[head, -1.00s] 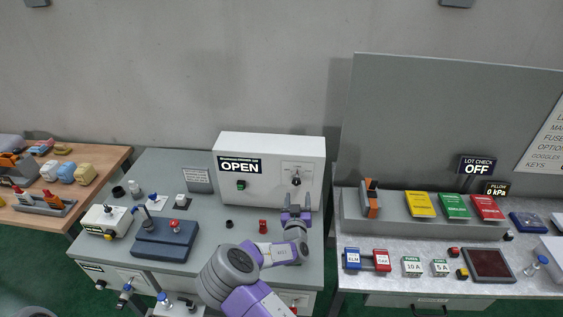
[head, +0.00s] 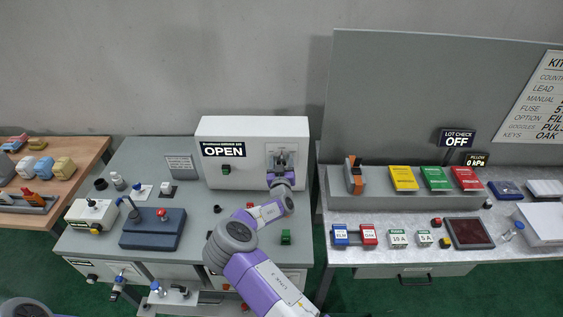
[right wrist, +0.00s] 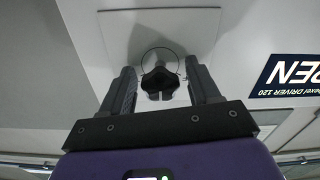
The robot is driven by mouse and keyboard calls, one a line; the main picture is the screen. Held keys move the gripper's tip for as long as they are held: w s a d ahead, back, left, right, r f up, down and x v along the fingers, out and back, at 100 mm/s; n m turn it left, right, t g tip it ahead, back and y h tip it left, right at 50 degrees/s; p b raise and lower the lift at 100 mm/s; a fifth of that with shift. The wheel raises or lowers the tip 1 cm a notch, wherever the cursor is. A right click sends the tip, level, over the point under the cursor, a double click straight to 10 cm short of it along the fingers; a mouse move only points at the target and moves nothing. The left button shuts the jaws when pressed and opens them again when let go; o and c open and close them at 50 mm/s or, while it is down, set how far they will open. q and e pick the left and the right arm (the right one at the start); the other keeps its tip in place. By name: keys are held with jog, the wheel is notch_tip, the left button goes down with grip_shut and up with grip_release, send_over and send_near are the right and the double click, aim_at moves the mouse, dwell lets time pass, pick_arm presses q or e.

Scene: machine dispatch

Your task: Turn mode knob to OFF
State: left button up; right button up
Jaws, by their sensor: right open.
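The mode knob (right wrist: 160,80) is a dark lobed knob on a light square plate, seen in the right wrist view. The plate is on the front of a white box (head: 255,126) with an "OPEN" sign (head: 223,150). My right gripper (head: 281,162) is at this plate and mostly hides the knob in the head view. In the right wrist view its open fingers (right wrist: 160,68) stand on either side of the knob, with gaps between. I cannot read the marks around the knob. My left gripper is not in view.
A blue-grey box with a red button (head: 162,213) stands on the bench to the left. A green block (head: 286,237) lies near my right forearm. The right table (head: 370,255) holds coloured cases and fuses.

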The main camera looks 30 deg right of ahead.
jog(key=c, duration=1)
jog(key=shift+f+n+b, duration=0.15)
jog(key=shift+n+b, duration=0.45)
jog(key=shift+b, duration=0.35)
jog(key=shift+c, duration=0.2)
jog(key=n+b, duration=0.5)
jog(key=shift+a+f+b, duration=0.1)
jog(key=shift+b, duration=0.3)
jog(key=n+b, duration=0.3)
jog(key=n, duration=0.1)
jog(key=shift+n+b, duration=0.75)
jog(key=shift+n, duration=0.15)
jog(key=shift+r, duration=0.2)
jog(key=o, duration=1)
jog(key=shift+o, duration=0.2)
